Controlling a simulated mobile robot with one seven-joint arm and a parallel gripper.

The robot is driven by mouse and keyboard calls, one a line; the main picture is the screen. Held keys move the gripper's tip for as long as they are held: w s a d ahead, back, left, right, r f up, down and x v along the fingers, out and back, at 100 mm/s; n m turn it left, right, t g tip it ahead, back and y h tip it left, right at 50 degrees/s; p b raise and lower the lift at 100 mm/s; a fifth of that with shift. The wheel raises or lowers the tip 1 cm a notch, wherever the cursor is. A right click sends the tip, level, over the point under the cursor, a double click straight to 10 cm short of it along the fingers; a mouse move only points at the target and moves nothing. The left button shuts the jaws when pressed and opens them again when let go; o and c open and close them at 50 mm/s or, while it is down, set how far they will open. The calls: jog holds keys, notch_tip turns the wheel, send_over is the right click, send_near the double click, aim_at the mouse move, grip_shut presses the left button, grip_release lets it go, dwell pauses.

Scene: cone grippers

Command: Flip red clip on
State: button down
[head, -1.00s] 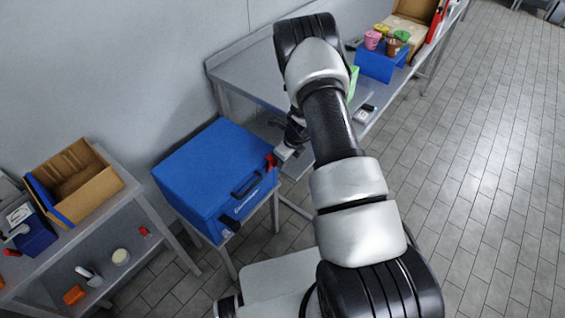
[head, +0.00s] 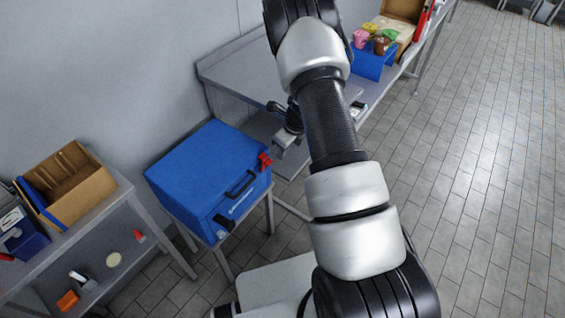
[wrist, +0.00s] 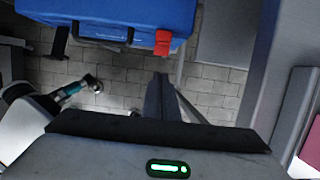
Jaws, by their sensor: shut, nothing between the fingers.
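The blue case (head: 208,172) has a black handle on its front. A red clip (head: 265,161) sits at the right end of the case's front top edge. In the wrist view the red clip (wrist: 163,43) overlaps the edge of the blue case (wrist: 110,14); I cannot tell whether it is latched. My gripper (head: 281,152) is right of the clip, apart from it. In the wrist view my gripper (wrist: 158,78) is shut and empty, its fingertips pointing toward the clip with a gap between.
A black clip (head: 226,223) is at the case's other front corner. The case stands on a small metal stand. A metal workbench (head: 240,75) is behind my gripper. A shelf with a cardboard box (head: 68,185) is at the left. Floor is clear at the right.

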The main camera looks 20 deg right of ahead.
jog(key=shift+a+r, duration=0.1)
jog(key=shift+r, duration=1.25)
jog(key=shift+w, duration=0.1)
